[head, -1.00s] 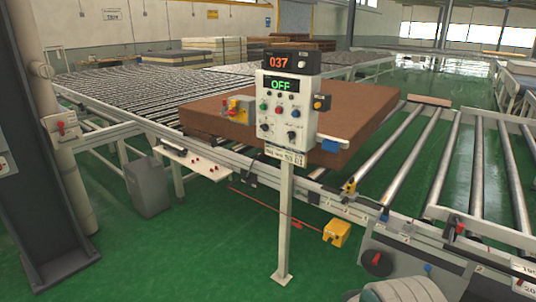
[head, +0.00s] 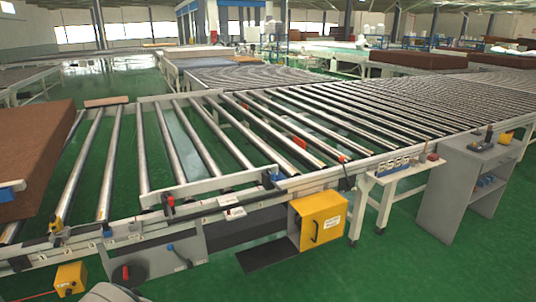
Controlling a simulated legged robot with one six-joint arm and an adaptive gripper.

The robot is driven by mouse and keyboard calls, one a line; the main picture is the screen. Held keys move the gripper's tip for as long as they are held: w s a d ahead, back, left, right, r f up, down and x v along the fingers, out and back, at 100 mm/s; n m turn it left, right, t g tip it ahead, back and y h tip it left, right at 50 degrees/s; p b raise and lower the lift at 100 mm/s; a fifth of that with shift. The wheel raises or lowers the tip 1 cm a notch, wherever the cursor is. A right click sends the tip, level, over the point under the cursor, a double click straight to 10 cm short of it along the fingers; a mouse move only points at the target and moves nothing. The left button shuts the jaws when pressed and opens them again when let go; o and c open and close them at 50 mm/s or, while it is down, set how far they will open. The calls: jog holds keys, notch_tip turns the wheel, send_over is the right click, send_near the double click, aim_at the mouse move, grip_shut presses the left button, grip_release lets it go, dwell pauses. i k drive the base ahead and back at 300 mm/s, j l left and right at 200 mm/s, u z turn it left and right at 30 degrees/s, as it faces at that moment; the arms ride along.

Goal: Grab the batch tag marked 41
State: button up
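No tag that reads 41 can be made out. A small white side table (head: 385,183) by the conveyor's front edge, right of centre, carries a row of small pale items (head: 392,165). They are too small to identify or read. A red item (head: 432,157) sits near its right end. White labels (head: 233,213) on the conveyor's front rail are also unreadable. My gripper is not in view; a pale rounded part at the bottom left edge appears to be mine.
The roller conveyor (head: 225,138) crosses the view. A brown mattress block (head: 35,150) lies at left. A yellow box (head: 318,220) hangs at the front, with a grey shelf cabinet (head: 465,185) at right. Green floor (head: 400,270) is clear at lower right.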

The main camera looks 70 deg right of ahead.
aim_at(390, 166)
jog(key=k+l+z, duration=0.1)
jog(key=z, duration=1.2)
jog(key=k+l+z, duration=0.15)
jog(key=l+z, duration=0.25)
jog(key=l, duration=0.25)
jog(key=l+z, duration=0.35)
jog(key=l, duration=0.3)
jog(key=l+z, duration=0.4)
jog(key=l, duration=0.3)
jog(key=i+l, duration=0.1)
jog(key=l, duration=1.2)
jog(key=i, duration=0.05)
